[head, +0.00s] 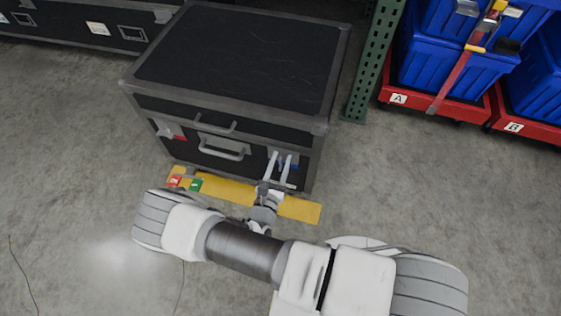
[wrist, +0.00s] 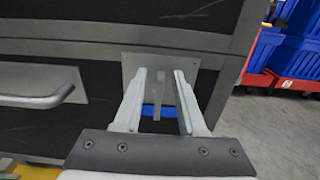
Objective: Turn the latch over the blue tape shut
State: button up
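The black case (head: 235,60) with grey edges stands on the floor. Its right front latch, a grey metal plate (wrist: 150,62) with a narrow lever (wrist: 161,95), is in the middle of the wrist view. The blue tape (wrist: 148,111) shows behind and beside the lever, low between my fingers; a bit of it shows in the head view (head: 293,163). My gripper (wrist: 160,76) is open, its two fingers apart on either side of the lever. In the head view my gripper (head: 281,156) reaches the case's right front. Whether a finger touches the lever cannot be told.
A second latch with red tape (head: 178,136) is at the case's left front. Grey handles (head: 222,147) sit mid-front. A yellow strip (head: 228,188) with coloured tags lies before the case. A green post (head: 375,60) and blue totes (head: 450,65) on red dollies stand right.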

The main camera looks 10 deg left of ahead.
grip_shut()
jog(key=shift+m+p, duration=0.3)
jog(key=shift+m, duration=0.1)
jog(key=m+p, duration=0.2)
jog(key=m, duration=0.1)
jog(key=shift+d+m, duration=0.3)
jog(key=shift+d, duration=0.05)
jog(key=shift+s+d+f+m+p, duration=0.25)
jog(key=shift+m+p, duration=0.85)
jog(key=shift+m, duration=1.15)
jog(key=shift+w+d+f+m+p, duration=0.1)
jog(key=shift+w+f+m+p, duration=0.2)
jog(key=shift+m+p, duration=1.4)
jog(key=shift+s+d+f+m+p, duration=0.15)
jog(key=shift+f+m+p, duration=0.3)
jog(key=shift+m, duration=2.4)
